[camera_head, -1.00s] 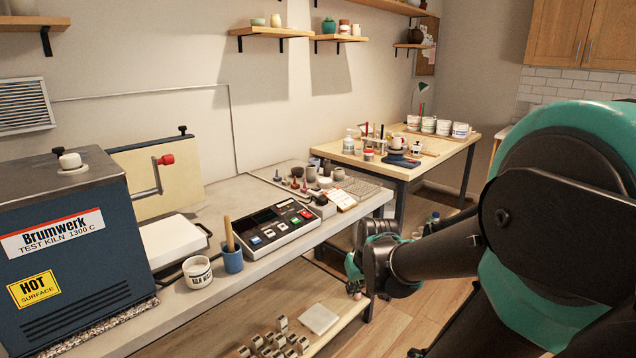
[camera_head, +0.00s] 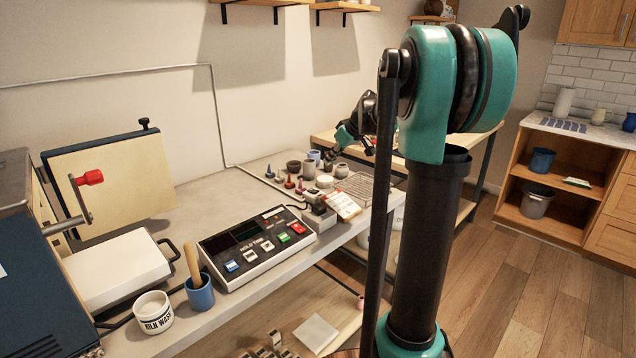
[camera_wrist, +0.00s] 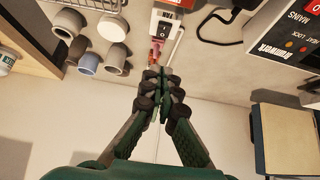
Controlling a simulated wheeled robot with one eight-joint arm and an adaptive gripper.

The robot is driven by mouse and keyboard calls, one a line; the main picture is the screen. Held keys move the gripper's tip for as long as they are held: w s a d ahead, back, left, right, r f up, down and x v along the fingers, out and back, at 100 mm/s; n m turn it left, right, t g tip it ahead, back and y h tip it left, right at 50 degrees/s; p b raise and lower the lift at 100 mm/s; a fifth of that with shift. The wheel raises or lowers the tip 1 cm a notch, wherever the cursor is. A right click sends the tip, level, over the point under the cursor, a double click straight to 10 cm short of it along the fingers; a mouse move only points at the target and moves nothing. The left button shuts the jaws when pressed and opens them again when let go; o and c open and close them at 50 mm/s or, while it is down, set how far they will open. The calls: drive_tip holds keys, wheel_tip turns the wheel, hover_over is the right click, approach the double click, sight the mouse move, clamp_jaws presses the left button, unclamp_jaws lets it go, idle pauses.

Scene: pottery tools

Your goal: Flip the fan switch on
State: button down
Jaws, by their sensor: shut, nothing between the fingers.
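A small switch box (camera_wrist: 169,22) with a black rocker shows at the top of the wrist view. I take it for the fan switch, but its label is too small to read. In the head view my gripper (camera_head: 332,158) is above the far part of the bench, beyond the box. I cannot tell which way the rocker is set.
Several cups (camera_wrist: 88,63) and a wire rack (camera_head: 368,188) are close by.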

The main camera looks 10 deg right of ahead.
hover_over(314, 190)
drive_tip(key=s, duration=0.2)
drive_tip(key=f, duration=0.5)
drive_tip(key=d+f, duration=0.1)
drive_tip(key=f, duration=0.2)
drive_tip(key=shift+w+f, duration=0.1)
drive_tip(key=shift+w, duration=0.1)
drive_tip(key=shift+s+d+f, duration=0.1)
drive_tip(key=shift+f, duration=0.5)
drive_tip(key=shift+s+d+f, duration=0.1)
drive_tip(key=shift+f, duration=0.45)
drive_tip(key=shift+s+f, duration=0.1)
drive_tip(key=shift+f, duration=0.65)
